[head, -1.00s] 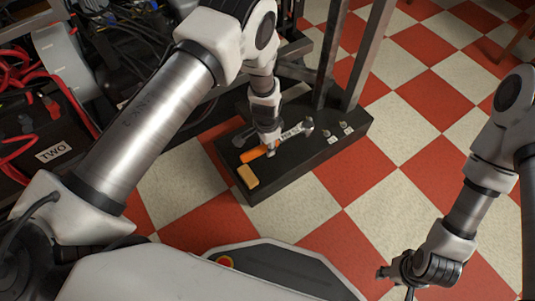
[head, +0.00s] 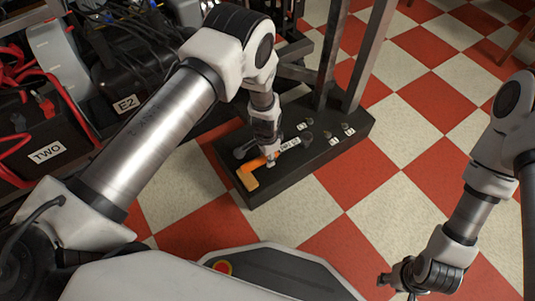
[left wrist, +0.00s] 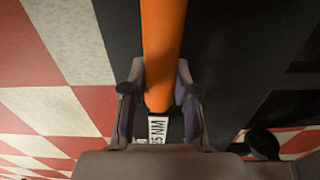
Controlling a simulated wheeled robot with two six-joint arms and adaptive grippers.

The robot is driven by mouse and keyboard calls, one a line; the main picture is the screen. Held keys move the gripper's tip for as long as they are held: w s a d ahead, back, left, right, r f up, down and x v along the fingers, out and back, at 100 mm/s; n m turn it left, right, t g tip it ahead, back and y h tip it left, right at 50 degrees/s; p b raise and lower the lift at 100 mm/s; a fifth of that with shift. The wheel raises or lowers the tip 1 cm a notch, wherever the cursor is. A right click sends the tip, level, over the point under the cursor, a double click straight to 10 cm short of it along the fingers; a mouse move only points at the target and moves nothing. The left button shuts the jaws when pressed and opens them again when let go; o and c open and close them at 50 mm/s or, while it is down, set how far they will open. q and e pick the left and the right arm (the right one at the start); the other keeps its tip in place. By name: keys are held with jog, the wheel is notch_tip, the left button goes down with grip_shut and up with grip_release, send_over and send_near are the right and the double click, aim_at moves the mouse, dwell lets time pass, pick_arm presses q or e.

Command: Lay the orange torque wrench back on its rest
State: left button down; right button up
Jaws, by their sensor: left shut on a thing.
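My left gripper (head: 270,161) is shut around the wrench. In the left wrist view the handle (left wrist: 162,50) runs between my left gripper's fingers (left wrist: 160,110).
The black block (head: 330,155) stands on the red-and-white checkered floor and carries small labelled fittings (head: 349,131). Metal frame posts (head: 335,60) rise behind it. Floor right of the block is clear.

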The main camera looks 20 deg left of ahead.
pick_arm(q)
jog(key=shift+f, duration=0.1)
dwell(0.3)
jog(key=shift+f, duration=0.4)
jog(key=c, duration=0.8)
grip_release()
